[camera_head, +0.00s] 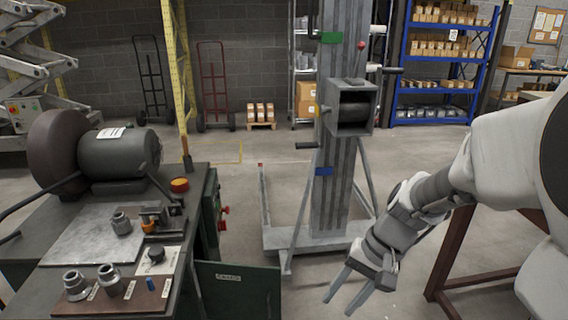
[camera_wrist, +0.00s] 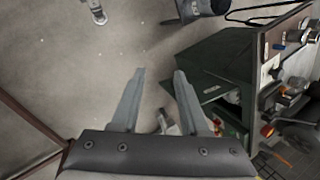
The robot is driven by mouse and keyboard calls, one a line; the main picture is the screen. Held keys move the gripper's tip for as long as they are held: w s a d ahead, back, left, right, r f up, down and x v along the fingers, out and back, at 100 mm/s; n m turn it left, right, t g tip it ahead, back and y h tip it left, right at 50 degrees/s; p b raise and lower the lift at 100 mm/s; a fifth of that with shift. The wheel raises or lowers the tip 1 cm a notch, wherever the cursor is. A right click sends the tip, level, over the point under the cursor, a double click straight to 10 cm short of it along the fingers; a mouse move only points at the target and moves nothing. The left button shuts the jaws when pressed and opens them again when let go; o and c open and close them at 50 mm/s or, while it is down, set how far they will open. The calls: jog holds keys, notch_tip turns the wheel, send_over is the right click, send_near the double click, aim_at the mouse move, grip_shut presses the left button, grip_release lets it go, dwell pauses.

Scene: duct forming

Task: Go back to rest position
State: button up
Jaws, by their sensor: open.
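My gripper (camera_head: 340,299) hangs at the lower right of the head view, reaching down and left from my arm. Its two fingers are apart with nothing between them.
The table carries a motor (camera_head: 118,158), metal fittings (camera_head: 111,280) and an orange-topped puck (camera_head: 179,185). A grey lifting mast (camera_head: 335,200) stands behind my gripper. A brown frame (camera_head: 452,255) is close on the right. Open floor (camera_head: 240,225) lies between table and mast.

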jog(key=s+d+r+n+t+h, duration=0.35)
jog(key=s+r+t+h, duration=0.2)
jog(key=s+r, duration=0.55)
notch_tip(320, 180, up, 15)
jog(key=w+p, duration=0.1)
jog(key=p, duration=1.2)
jog(key=shift+a+n+y+p, duration=0.25)
jog(key=shift+n+y+p, duration=0.1)
jog(key=shift+y+p, duration=0.1)
jog(key=shift+w+t, duration=0.1)
jog(key=shift+t, duration=0.15)
